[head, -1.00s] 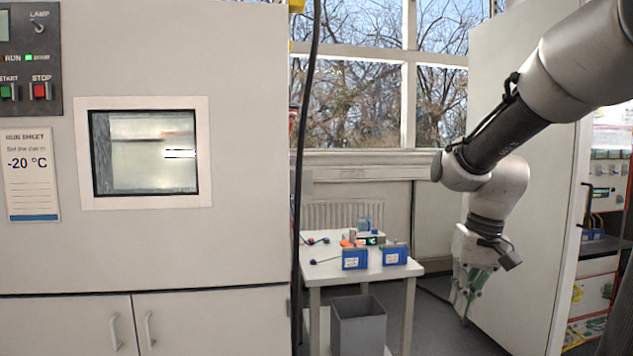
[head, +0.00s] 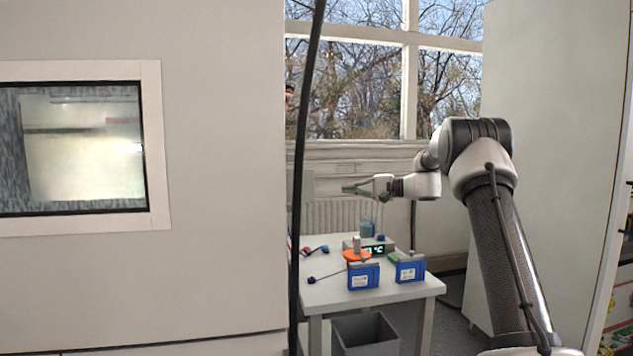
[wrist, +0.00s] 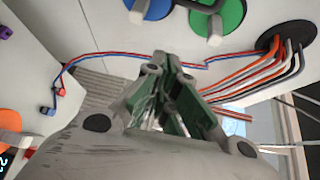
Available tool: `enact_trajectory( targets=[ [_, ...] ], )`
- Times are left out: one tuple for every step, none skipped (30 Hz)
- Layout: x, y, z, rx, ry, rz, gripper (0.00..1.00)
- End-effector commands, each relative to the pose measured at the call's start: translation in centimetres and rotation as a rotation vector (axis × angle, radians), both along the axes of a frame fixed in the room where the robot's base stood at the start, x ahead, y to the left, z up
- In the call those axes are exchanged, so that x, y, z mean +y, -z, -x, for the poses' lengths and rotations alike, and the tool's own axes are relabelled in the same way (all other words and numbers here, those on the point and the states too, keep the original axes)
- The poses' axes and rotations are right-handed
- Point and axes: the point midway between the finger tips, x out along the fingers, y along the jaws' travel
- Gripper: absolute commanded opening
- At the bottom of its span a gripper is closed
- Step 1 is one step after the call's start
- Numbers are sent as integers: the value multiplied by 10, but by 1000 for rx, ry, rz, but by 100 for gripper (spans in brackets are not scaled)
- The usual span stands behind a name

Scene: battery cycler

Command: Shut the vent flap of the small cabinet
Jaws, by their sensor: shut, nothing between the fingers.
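I cannot make out the vent flap or a clearly identifiable small cabinet in either view. My gripper (head: 350,189) points left above the white table, close to the right side of the large grey cabinet (head: 220,180). In the wrist view my gripper (wrist: 172,75) is shut and empty, its green-padded fingers together. Beyond the fingers is a pale panel (wrist: 110,25) carrying a blue disc (wrist: 150,8) and a green disc (wrist: 228,14), each with a light handle. I cannot tell whether the fingers touch the panel.
Orange and grey cables (wrist: 270,68) leave a dark round opening beside the discs. A black cable (head: 300,170) hangs along the large cabinet's edge. The white table (head: 325,296) holds blue batteries (head: 363,275) and a small display unit (head: 378,249). A grey bin (head: 366,335) stands below.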

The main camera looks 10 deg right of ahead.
Motion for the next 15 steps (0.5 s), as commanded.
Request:
enact_trajectory(
  targets=[
    [2,-11,-2,-27,-4,-18,0],
    [3,-16,-3,-43,-5,-32,0],
    [6,-21,-2,-58,-10,-46,0],
    [8,-24,-2,-69,-16,-53,0],
    [10,-23,-1,-77,-22,-49,0],
    [13,-23,-2,-81,-24,-44,0],
    [15,-23,-4,-81,-24,-44,0],
    [18,-23,-6,-81,-25,-43,0],
    [23,-23,-9,-81,-25,-43,0],
    [27,-23,-11,-81,-24,-43,0],
    [32,-23,-14,-80,-25,-42,0],
    [39,-23,-18,-80,-26,-42,0],
    [45,-22,-22,-80,-25,-42,0],
    [50,-22,-25,-80,-25,-41,0],
    [58,-22,-30,-80,-26,-42,0]
  ],
)
